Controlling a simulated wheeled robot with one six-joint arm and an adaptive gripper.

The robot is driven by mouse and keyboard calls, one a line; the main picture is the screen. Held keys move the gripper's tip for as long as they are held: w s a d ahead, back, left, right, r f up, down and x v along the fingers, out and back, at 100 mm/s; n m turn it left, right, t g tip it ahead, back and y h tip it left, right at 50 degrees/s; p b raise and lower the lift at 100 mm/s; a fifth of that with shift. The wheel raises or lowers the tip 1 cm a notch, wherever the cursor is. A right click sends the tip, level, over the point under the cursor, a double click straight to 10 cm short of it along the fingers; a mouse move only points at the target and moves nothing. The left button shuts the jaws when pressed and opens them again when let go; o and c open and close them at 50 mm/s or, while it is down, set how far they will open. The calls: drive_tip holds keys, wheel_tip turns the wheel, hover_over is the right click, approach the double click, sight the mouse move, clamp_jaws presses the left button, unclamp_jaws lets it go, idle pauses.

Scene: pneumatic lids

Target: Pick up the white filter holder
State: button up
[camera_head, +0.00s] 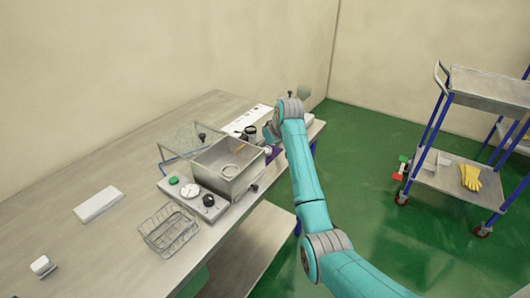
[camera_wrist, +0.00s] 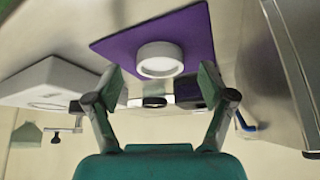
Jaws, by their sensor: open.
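The white filter holder (camera_wrist: 160,66) is a short round ring lying on a purple mat (camera_wrist: 120,45) in the wrist view. My gripper (camera_wrist: 160,84) is open and empty, with one finger on each side of the holder's line. The fingertips look a little short of the holder; I cannot tell the exact gap or any contact. In the head view my arm covers the holder, and only a sliver of the purple mat (camera_head: 273,153) shows.
A steel tank (camera_head: 227,172) with an open clear lid (camera_head: 190,140) stands beside the mat. A wire basket (camera_head: 169,231) and a white slab (camera_head: 98,204) lie on the table. A white box (camera_wrist: 52,80) is left of the mat in the wrist view.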

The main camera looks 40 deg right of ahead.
drive_tip(key=shift+w+f, duration=0.3)
drive_tip(key=shift+f, duration=0.15)
drive_tip(key=c, duration=1)
drive_tip(key=shift+c, duration=0.2)
